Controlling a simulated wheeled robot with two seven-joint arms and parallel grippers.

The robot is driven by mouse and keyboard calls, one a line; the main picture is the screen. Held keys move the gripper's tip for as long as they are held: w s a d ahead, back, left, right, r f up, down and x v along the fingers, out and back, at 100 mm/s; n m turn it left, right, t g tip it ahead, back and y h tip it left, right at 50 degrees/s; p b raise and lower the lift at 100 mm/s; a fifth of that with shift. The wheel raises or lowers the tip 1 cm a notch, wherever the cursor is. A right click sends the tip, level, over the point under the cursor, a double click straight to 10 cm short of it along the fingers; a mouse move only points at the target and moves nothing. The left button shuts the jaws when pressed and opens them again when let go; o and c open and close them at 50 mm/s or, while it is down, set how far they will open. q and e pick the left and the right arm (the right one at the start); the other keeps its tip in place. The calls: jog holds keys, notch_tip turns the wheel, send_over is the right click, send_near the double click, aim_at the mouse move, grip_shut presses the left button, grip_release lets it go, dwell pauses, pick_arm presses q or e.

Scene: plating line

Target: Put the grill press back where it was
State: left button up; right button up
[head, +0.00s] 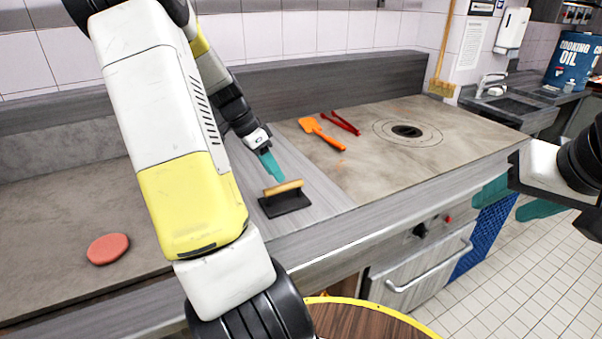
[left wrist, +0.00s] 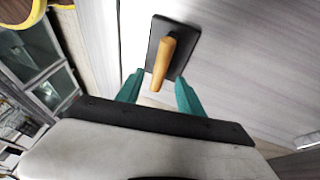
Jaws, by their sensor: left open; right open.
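The grill press, a dark flat plate (head: 287,204) with a wooden handle (head: 283,188), rests on the grey metal strip between the two cooking surfaces. My left gripper (head: 271,168) is just above and behind the handle, with its teal fingers pointing down. In the left wrist view the press (left wrist: 172,48) lies ahead of the fingers, and the near end of its handle reaches between the two open fingertips (left wrist: 160,84). Whether the fingers touch the handle cannot be told. My right gripper (head: 510,199) is at the right edge, open and empty, in front of the counter.
A red-pink round patty (head: 108,249) lies on the left surface. An orange spatula (head: 322,133) and red tongs (head: 344,123) lie on the right surface, left of a round burner plate (head: 407,131). A round wooden top with yellow rim (head: 365,323) stands in front. The metal strip around the press is clear.

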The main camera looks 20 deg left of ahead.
pick_arm(q)
jog(key=w+v, duration=0.1)
jog(key=v, duration=0.4)
jog(key=s+d+r+n+y, duration=0.1)
jog(key=s+d+r, duration=0.25)
jog(key=d, duration=0.35)
jog(key=s+d+r+n+y, duration=0.2)
jog(key=s+d+r, duration=0.15)
jog(key=d, duration=0.25)
jog(key=s+d+r+n+t, duration=0.3)
jog(key=s+d+n+t, duration=0.1)
jog(key=s+d, duration=0.4)
jog(key=shift+s+d+r+h, duration=0.15)
jog(key=shift+s+r+h, duration=0.15)
jog(key=shift+s, duration=0.65)
